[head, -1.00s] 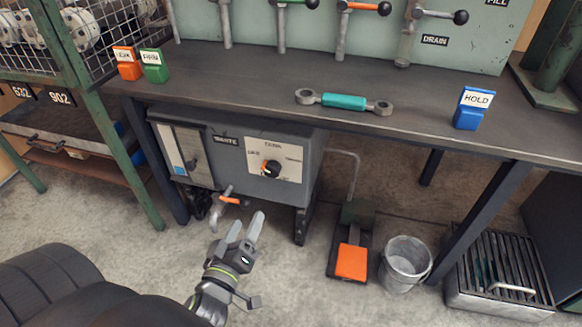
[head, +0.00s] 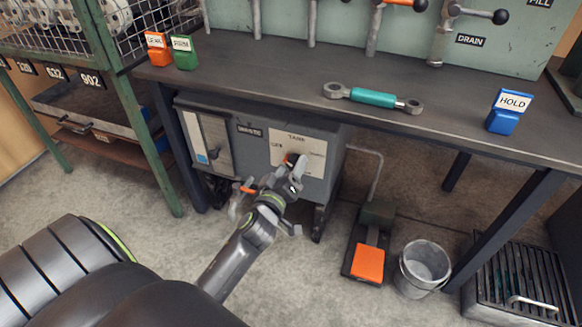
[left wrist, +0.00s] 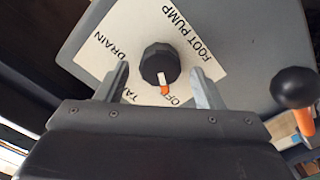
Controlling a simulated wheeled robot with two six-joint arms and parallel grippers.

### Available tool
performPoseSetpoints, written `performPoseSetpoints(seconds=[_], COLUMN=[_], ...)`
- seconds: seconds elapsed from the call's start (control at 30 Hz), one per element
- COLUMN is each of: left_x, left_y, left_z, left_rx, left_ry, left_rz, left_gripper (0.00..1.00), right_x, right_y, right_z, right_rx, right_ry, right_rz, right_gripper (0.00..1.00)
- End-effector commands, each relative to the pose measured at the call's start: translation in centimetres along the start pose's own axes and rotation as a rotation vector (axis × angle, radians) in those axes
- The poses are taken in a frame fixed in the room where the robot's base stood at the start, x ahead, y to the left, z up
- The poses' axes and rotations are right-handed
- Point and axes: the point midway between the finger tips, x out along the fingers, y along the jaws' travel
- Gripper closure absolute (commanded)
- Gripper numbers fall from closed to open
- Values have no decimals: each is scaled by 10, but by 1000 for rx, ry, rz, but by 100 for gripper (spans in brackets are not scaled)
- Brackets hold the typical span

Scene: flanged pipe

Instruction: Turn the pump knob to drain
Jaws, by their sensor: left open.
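The pump knob (left wrist: 160,62) is a black ribbed dial on a white label plate (left wrist: 110,50) in the left wrist view. Its white and orange pointer faces down in that view, close to the word OFF. DRAIN is printed at the upper left of the knob, FOOT PUMP at the upper right and TANK at the lower left. My left gripper (left wrist: 160,70) is open, one finger on each side of the knob, with a gap showing on both sides. In the head view my left gripper (head: 296,168) is at the grey pump box (head: 255,150) and partly hides the knob.
An orange-handled valve (head: 247,189) is below the box beside my left gripper; a black ball-ended lever (left wrist: 296,88) is at the right in the wrist view. A foot pedal (head: 367,262) and bucket (head: 424,266) stand on the floor. The bench top (head: 280,70) overhangs the box.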

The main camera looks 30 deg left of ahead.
Motion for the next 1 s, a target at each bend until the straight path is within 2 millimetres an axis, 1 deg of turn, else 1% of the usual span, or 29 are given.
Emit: performPoseSetpoints(seconds=[0.1,0.2,0.47,0.8,1.0], left_x=[9,12,12,12,12], left_y=[0,0,0,0,0], left_z=[0,0,0,0,0], left_rx=[0,0,0,0,12], left_ry=[0,1,0,0,0], left_rz=[0,0,-1,-1,-1], left_gripper=[38,38,38,83,83], right_x=[-1,-1,-1,-1,-1], right_y=[0,0,0,0,0], right_z=[0,0,0,0,0], right_rx=[-5,-6,-6,-5,-4], right_ry=[1,1,0,1,1], right_rz=[12,15,14,10,9], right_gripper=[100,100,100,100,100])
